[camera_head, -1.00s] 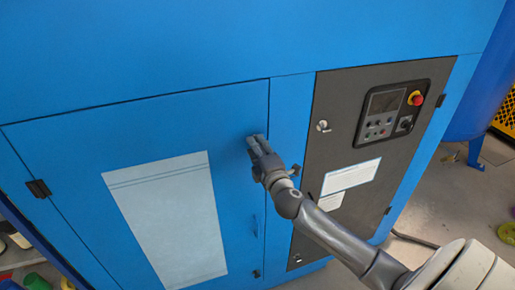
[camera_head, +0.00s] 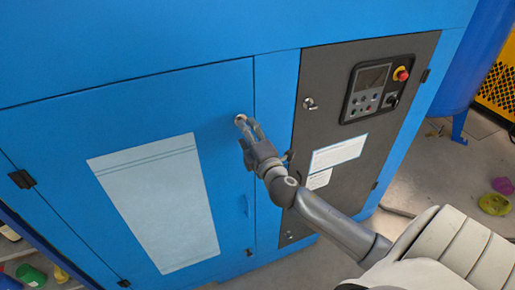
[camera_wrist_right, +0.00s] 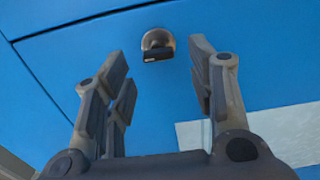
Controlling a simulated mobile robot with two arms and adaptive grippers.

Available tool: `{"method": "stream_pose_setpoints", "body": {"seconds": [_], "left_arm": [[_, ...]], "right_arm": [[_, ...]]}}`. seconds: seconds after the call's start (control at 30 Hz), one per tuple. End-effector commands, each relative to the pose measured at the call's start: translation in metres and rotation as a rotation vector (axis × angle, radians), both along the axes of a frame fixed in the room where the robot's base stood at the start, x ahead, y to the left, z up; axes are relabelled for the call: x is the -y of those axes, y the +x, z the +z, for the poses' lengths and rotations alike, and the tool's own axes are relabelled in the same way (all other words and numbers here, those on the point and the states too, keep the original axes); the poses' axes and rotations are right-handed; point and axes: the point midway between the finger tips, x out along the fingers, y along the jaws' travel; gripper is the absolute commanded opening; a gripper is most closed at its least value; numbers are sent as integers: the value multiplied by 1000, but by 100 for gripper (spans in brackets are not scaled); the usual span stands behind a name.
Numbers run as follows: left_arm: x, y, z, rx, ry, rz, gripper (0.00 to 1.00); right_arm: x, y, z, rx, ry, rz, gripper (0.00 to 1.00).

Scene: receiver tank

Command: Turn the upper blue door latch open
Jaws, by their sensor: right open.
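The upper blue door latch (camera_wrist_right: 157,44) shows in the right wrist view as a round metal disc with a dark handle lying roughly level. It sits on the blue door (camera_head: 130,115) near the door's upper right corner. In the head view only a small part of the latch (camera_head: 240,119) shows at the fingertips. My right gripper (camera_head: 250,125) is in front of it. In the wrist view its fingers (camera_wrist_right: 160,65) are spread, with the latch between and beyond the tips and nothing held. Whether a finger touches the latch cannot be told. My left gripper is not in view.
A grey panel (camera_head: 338,205) to the right carries its own latch (camera_head: 309,104) and a control unit (camera_head: 375,90) with a red button. A pale sheet (camera_head: 160,200) is on the blue door. A blue tank (camera_head: 470,60) stands at the far right.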

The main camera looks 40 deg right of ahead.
Motion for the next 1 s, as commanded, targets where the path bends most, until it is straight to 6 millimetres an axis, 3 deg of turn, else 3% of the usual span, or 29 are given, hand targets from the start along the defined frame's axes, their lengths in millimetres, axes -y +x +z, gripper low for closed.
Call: {"method": "stream_pose_setpoints", "body": {"seconds": [0.2, 0.43, 0.63, 1.0], "left_arm": [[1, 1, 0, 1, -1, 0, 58], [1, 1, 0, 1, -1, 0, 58], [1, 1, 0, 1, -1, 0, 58], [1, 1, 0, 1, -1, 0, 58]], "right_arm": [[-10, -41, -2, -4, 3, 0, 51], [-17, -72, -1, -2, 1, 0, 51], [-20, -82, -1, -1, -1, 0, 51], [-20, -83, 0, 0, -1, -1, 51]]}}
